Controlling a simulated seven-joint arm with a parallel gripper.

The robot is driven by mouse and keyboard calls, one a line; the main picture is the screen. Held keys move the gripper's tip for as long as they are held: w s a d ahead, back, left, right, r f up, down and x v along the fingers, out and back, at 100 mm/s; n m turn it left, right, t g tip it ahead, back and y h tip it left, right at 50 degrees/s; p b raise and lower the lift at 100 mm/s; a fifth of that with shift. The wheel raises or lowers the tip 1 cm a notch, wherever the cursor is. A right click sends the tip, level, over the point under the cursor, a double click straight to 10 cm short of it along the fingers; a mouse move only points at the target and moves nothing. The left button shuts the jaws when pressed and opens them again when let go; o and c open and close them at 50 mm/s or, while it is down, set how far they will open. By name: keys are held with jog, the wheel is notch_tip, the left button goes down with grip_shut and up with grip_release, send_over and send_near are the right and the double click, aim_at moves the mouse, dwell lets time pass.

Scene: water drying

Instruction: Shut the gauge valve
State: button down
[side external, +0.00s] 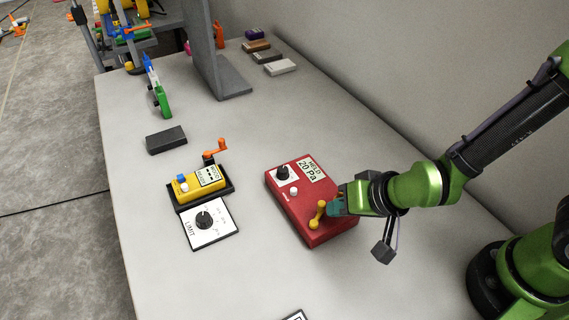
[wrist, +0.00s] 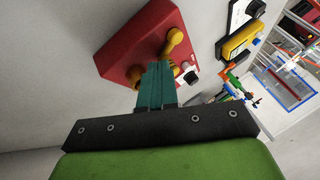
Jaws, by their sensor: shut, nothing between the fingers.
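The red gauge box (side external: 288,193) lies on the table, with a display reading "HELD 20 Pa" (side external: 311,170), a black knob (side external: 283,173) and a white button. A yellow valve handle (side external: 317,214) is on its near part. My gripper (side external: 336,206) is shut and empty, its teal fingers close beside the yellow handle on the right. In the wrist view the shut fingers (wrist: 158,72) point at the red box (wrist: 130,42) and overlap the area by the yellow handle (wrist: 172,44). I cannot tell whether they touch it.
A yellow device (side external: 196,184) with an orange lever sits in a black tray left of the box. A white "LIMIT" dial card (side external: 211,224) lies in front of it. A black block (side external: 166,140) and a grey upright stand (side external: 222,82) are farther back. A wall runs along the right.

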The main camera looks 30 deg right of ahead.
jog(key=shift+s+a, duration=0.3)
jog(key=shift+s, duration=0.05)
notch_tip(320, 180, up, 10)
jog(key=s, duration=0.1)
jog(key=shift+s+d+f, duration=0.25)
jog(key=shift+s+d, duration=0.05)
jog(key=shift+d, duration=0.05)
dwell(0.8)
